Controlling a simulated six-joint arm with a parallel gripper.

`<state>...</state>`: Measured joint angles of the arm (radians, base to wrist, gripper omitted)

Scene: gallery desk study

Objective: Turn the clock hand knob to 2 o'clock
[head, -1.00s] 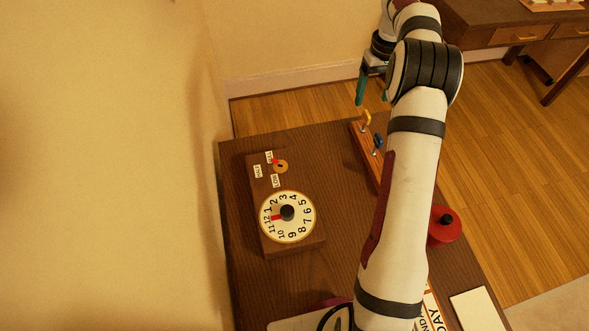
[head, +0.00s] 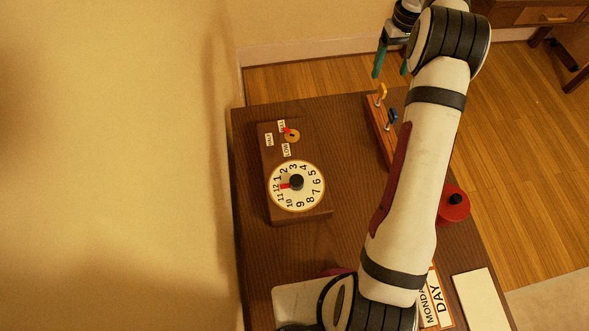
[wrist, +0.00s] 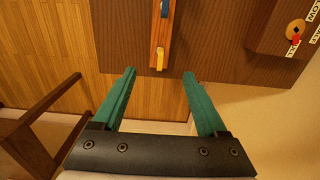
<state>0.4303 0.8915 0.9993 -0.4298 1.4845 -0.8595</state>
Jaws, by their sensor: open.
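The clock dial (head: 311,199) is a round cream face with black numerals on a dark wooden box, left on the desk in the head view. Its black centre knob (head: 297,182) has a red pointer (head: 285,186) directed at about 12. My gripper (head: 391,70) is beyond the desk's far edge, up and right of the clock. In the wrist view my gripper (wrist: 160,76) shows two teal fingers, spread apart with nothing between them. The clock face is outside the wrist view, where only the box's other end (wrist: 269,28) shows.
A small brass dial (head: 293,136) with a red pointer and labels shares the box. A wooden strip (head: 377,128) with yellow and blue levers stands right of it. A red round object (head: 454,206) is right of my arm. Bare desk (head: 345,150) lies between box and strip.

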